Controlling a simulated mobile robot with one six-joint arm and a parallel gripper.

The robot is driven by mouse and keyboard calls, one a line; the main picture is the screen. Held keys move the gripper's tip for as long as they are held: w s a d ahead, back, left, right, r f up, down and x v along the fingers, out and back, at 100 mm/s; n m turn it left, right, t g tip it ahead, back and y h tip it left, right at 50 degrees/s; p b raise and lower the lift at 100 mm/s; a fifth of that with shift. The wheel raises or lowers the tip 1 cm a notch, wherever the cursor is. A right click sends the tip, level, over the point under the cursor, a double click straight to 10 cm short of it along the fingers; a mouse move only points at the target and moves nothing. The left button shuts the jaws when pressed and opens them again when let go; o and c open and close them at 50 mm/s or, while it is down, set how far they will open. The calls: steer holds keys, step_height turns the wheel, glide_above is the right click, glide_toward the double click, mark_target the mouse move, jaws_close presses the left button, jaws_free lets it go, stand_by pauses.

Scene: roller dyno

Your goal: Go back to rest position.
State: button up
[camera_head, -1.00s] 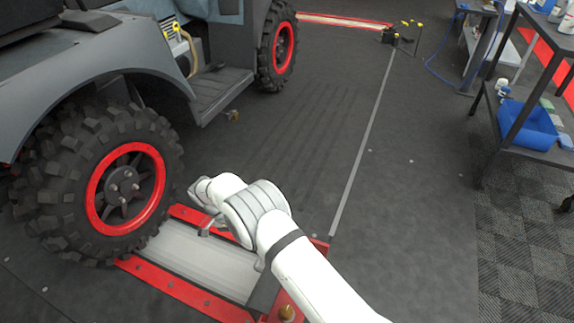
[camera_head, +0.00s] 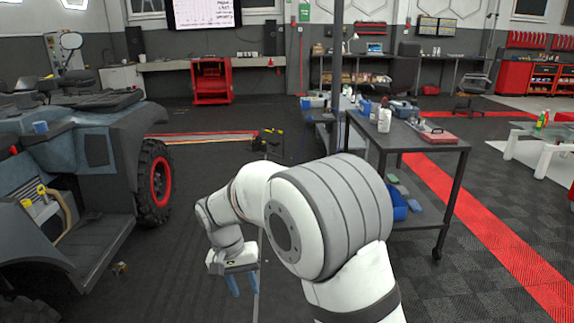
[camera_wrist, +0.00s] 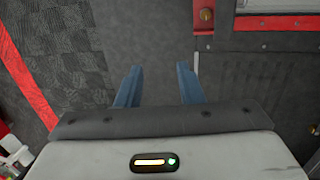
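My gripper (camera_head: 243,284) hangs from my white arm near the middle of the head view, its blue fingers pointing down over the dark floor. In the wrist view the two blue fingers (camera_wrist: 159,88) stand apart with only bare floor between them. The gripper is open and empty. The arm is folded in close in front of the head camera, and its large round joint hides part of the floor and the trolley behind it.
A grey off-road vehicle (camera_head: 85,165) stands at the left. A dark trolley (camera_head: 440,150) with bottles on top and a blue bin (camera_head: 399,204) below stands right of my arm. A red dyno frame (camera_wrist: 275,22) shows in the wrist view. Red floor strips (camera_head: 480,240) run at the right; dark floor there is clear.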

steer(key=s+d+r+t+y+p, duration=0.1)
steer(key=s+d+r+p, duration=0.25)
steer(key=d+r, duration=0.4)
steer(key=s+d+r+y+p, duration=0.1)
steer(key=s+d+r+p, duration=0.25)
steer(key=d+r, duration=0.4)
steer(key=s+d+r+t+p, duration=0.2)
steer(key=s+d+r+p, duration=0.5)
steer(key=s, duration=0.4)
steer(key=d+r, duration=0.1)
steer(key=d, duration=0.1)
steer(key=shift+s+d+r+p, duration=0.2)
steer(key=shift+d+r+p, duration=0.1)
steer(key=shift+r+p, duration=0.05)
